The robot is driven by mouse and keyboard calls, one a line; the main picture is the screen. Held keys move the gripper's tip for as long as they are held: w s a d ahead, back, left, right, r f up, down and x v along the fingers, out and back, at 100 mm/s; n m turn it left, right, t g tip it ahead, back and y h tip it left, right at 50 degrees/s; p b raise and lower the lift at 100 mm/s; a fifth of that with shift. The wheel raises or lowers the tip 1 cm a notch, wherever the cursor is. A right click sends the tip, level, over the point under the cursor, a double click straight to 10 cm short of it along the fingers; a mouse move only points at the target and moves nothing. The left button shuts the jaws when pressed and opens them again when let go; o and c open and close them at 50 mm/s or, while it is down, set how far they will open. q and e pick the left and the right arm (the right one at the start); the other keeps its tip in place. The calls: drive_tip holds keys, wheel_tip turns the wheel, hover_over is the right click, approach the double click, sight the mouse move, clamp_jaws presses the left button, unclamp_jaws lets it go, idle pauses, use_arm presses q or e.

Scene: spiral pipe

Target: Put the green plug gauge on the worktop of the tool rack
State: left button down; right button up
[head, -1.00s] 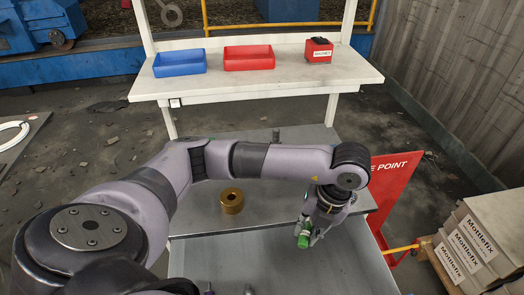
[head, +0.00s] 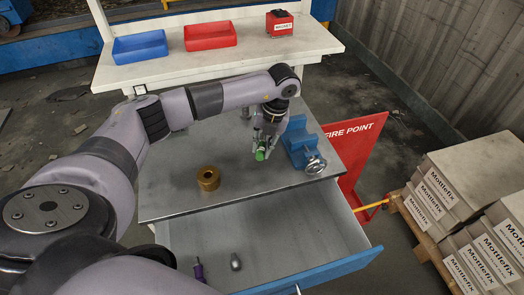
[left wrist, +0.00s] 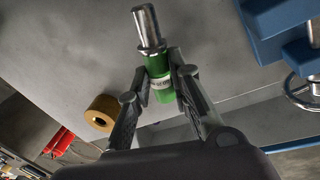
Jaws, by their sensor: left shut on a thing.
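The green plug gauge (head: 261,154) has a green handle and a bright metal end. My left gripper (head: 266,146) is shut on its green handle and holds it over the right part of the grey worktop (head: 170,185). In the left wrist view the gauge (left wrist: 158,80) sits between the two fingers, its metal end sticking out past them. I cannot tell whether the gauge touches the worktop. My right gripper is not in view.
A blue vise (head: 300,143) stands right of the gauge, and a brass ring (head: 208,178) lies to its left. The open drawer (head: 345,262) in front holds a purple-handled tool (head: 199,270) and a small grey piece (head: 236,262). A white shelf (head: 225,60) is behind. Bare worktop lies around the ring.

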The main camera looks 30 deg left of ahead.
sight(264, 148)
use_arm(q)
wheel_tip(264, 148, down, 4)
drive_tip(key=shift+w+r+p, duration=0.1)
drive_tip(key=shift+r+p, duration=0.15)
drive_tip(key=shift+p, duration=0.3)
drive_tip(key=shift+f, duration=0.1)
drive_tip(key=c, duration=1.8)
unclamp_jaws()
drive_tip(key=shift+o, duration=0.2)
